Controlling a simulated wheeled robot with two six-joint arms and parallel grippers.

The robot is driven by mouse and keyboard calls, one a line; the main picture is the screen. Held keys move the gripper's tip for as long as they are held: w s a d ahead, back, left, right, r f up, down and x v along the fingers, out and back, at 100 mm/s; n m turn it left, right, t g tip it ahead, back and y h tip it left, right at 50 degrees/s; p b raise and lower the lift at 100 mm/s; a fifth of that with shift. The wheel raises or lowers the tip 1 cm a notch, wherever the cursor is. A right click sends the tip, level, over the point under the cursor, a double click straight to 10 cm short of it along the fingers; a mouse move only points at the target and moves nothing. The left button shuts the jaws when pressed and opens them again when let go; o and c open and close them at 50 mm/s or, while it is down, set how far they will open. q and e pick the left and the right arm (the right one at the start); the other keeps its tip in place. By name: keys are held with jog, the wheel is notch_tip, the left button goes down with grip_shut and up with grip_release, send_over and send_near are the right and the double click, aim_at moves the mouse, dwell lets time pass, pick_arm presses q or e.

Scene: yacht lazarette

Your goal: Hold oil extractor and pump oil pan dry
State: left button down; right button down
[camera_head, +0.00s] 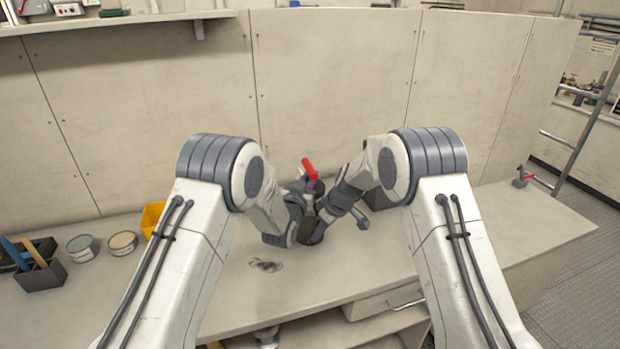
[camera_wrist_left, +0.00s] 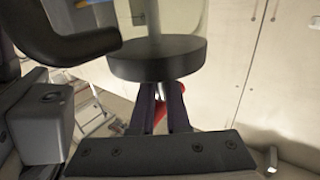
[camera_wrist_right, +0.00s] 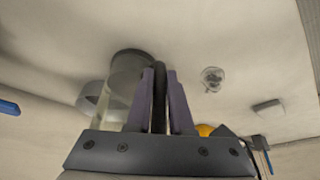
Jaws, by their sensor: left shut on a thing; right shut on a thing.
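The oil extractor stands in the middle of the bench, with a dark body (camera_head: 313,233) and a red handle (camera_head: 309,168) at its top. The left wrist view shows its round black cap (camera_wrist_left: 157,60) and clear tank (camera_wrist_left: 188,20). My left gripper (camera_wrist_left: 163,90) is shut at the pump handle beside the cap, with red showing between the fingers. My right gripper (camera_wrist_right: 160,75) is shut on a thin dark part (camera_wrist_right: 159,100) beside the clear tank (camera_wrist_right: 113,100). Its wrist hides much of the extractor in the head view. I cannot clearly make out the oil pan.
A small dark patch or object (camera_head: 266,264) lies on the bench in front. Tins (camera_head: 82,246), a yellow container (camera_head: 152,217) and a tool caddy (camera_head: 40,275) stand at left. Wall panels (camera_head: 330,80) close off the back. The bench's right side is largely clear.

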aim_at(309, 166)
pick_arm(q)
notch_tip(309, 166, up, 8)
jog(key=shift+f, duration=0.1)
jog(key=c, duration=0.9)
grip_release()
jog(key=shift+s+f, duration=0.1)
jog(key=shift+f, duration=0.05)
jog(key=v, duration=1.1)
jog(key=shift+s+a, duration=0.15)
jog(key=shift+s, duration=0.2)
